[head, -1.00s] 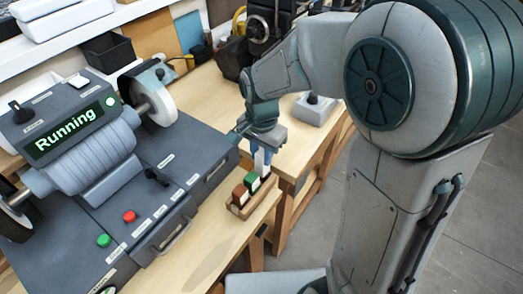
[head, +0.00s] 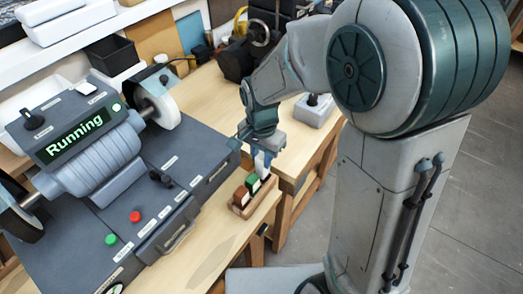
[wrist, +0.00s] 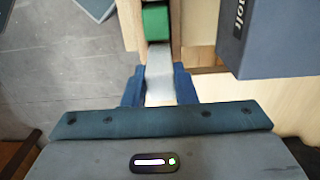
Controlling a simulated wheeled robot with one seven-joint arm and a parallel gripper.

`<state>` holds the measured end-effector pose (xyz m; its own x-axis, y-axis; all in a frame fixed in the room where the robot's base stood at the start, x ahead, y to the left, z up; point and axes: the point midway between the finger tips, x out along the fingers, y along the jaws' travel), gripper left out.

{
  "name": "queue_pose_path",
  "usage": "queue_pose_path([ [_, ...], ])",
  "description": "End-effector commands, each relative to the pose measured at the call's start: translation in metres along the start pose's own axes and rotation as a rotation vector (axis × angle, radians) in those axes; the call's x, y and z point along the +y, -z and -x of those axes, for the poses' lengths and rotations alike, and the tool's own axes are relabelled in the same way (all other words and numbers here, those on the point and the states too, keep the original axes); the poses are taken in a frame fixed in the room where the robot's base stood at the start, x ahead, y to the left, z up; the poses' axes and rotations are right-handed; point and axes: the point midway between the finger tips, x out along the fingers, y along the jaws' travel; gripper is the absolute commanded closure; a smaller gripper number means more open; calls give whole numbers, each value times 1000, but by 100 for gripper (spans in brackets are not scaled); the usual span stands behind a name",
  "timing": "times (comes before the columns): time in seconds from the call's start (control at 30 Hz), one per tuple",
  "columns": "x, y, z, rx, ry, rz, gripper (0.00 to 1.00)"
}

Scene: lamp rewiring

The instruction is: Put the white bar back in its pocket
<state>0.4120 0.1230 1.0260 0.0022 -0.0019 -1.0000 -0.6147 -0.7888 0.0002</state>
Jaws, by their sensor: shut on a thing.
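The white bar (head: 262,166) is upright between the blue fingers of my gripper (head: 263,155), which is shut on it. Its lower end is at the far end of a small wooden rack (head: 243,212). A green bar (head: 253,183) and a red-brown bar (head: 241,196) stand in the rack's other places. In the wrist view my gripper (wrist: 159,88) has a finger on each side of the white bar (wrist: 159,62), in line with the green bar (wrist: 155,22). I cannot tell how deep the white bar sits in its pocket.
A bench grinder (head: 95,150) with a lit "Running" display stands left of the rack, its dark base close by. A grey box with a knob (head: 314,110) is behind my gripper. The bench front (head: 215,250) is clear.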

Motion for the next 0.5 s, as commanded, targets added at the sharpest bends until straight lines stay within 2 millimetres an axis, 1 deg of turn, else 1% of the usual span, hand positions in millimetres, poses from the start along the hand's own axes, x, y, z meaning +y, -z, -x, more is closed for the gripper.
queue_pose_path([
  [0.07, 0, 0, -1, 0, -1, 0, 100],
  [0.23, 0, 0, -12, 0, 0, 0, 100],
  [0.5, 0, 0, -34, -1, -1, 0, 100],
])
